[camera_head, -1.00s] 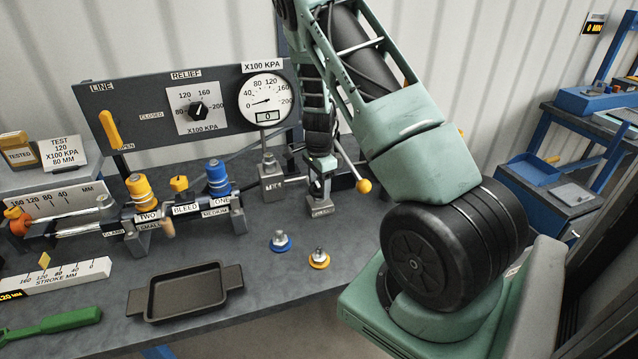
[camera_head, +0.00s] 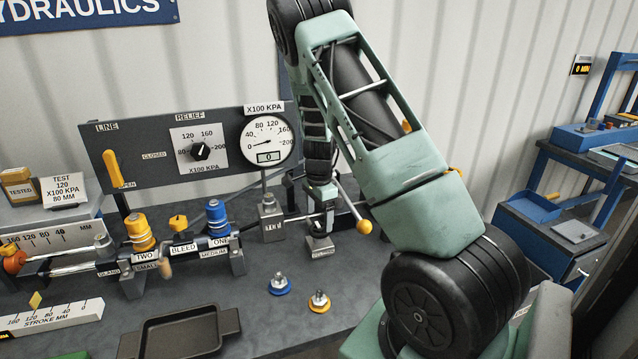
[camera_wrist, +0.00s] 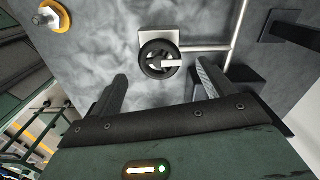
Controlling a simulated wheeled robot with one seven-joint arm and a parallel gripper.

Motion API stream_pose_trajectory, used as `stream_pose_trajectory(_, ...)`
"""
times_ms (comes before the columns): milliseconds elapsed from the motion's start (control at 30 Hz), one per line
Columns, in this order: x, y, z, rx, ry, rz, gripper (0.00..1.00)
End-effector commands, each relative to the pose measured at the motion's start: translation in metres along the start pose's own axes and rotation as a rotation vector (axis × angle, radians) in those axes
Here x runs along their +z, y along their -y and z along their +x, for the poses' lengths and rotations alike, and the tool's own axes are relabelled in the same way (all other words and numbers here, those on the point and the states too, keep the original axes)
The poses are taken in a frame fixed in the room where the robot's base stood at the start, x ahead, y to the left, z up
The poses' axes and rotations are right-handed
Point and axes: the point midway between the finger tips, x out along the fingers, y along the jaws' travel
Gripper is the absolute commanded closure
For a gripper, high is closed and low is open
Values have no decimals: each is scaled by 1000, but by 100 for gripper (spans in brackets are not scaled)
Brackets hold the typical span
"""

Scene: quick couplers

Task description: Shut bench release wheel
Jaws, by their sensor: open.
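The release wheel (camera_wrist: 153,60), a small black handwheel with a pale bar across it, sits on a grey block (camera_wrist: 160,36) in the wrist view. My gripper (camera_wrist: 162,73) is open, with one finger on each side of the wheel in that view. I see no clear contact. In the head view my gripper (camera_head: 321,207) points down over the labelled block (camera_head: 320,247) on the bench. The wheel itself is not clear there, being small and partly behind my gripper.
A lever with an orange ball (camera_head: 364,227) stands close right of my gripper. A post block (camera_head: 270,222) stands left. Blue (camera_head: 279,286) and yellow (camera_head: 319,302) couplers lie in front. A gauge panel (camera_head: 140,155) stands behind. A dark tray (camera_head: 180,335) lies front left.

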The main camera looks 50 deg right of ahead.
Motion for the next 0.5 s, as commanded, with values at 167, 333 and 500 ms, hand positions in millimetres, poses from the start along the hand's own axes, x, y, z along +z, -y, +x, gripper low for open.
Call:
stream_pose_trajectory(167, 1, 1, -43, -6, 0, -3, 19)
stream_pose_trajectory(333, 1, 1, -83, -6, 0, -2, 19)
stream_pose_trajectory(500, 1, 1, -114, -4, 1, -1, 19)
